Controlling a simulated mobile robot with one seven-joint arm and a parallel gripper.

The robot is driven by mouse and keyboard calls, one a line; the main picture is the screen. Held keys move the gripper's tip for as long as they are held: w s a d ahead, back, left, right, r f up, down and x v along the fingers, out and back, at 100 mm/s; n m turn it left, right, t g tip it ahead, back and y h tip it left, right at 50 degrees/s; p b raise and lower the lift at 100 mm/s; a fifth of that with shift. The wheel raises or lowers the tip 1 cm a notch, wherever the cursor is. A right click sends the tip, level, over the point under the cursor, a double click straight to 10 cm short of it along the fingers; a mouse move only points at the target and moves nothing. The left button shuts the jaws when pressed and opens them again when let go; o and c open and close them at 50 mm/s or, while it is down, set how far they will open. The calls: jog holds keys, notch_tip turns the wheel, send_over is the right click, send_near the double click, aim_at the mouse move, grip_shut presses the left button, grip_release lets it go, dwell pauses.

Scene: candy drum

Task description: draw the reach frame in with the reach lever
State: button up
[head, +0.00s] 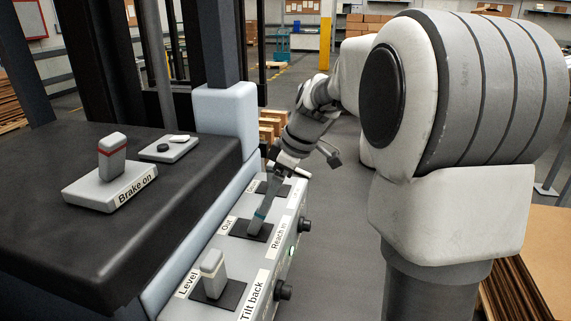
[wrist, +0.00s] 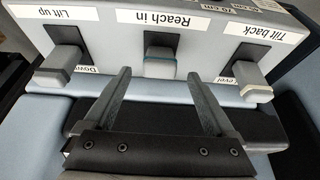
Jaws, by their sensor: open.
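The reach lever (head: 257,224) is a short grey handle with a teal band, in a dark slot between the labels "Out" and "Reach in" on the side console. In the wrist view the reach lever (wrist: 160,66) lies between the two spread fingertips, with a gap on each side. My gripper (head: 268,197) is open just above it; my gripper also shows in the wrist view (wrist: 158,82). In the head view the fingers partly cover the lever. Dark mast uprights (head: 95,55) stand behind the console; I cannot tell which part is the reach frame.
The tilt lever (head: 212,266) stands on the near side of the reach lever, and the lift lever (wrist: 62,62) on the other side. A brake switch (head: 112,155) sits on the black console top. Dark knobs (head: 283,290) project from the panel. Open floor lies right of the console.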

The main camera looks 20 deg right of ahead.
jog(key=v, duration=0.8)
jog(key=shift+r+p, duration=0.25)
jog(key=shift+p, duration=0.05)
dwell(1.6)
notch_tip(320, 180, up, 3)
jog(key=p, duration=0.7)
send_near(260, 217)
jog(key=x, duration=0.3)
jog(key=w+x, duration=0.1)
jog(key=x, duration=0.2)
jog(key=w+d+x, duration=0.1)
jog(key=x, duration=0.3)
grip_shut()
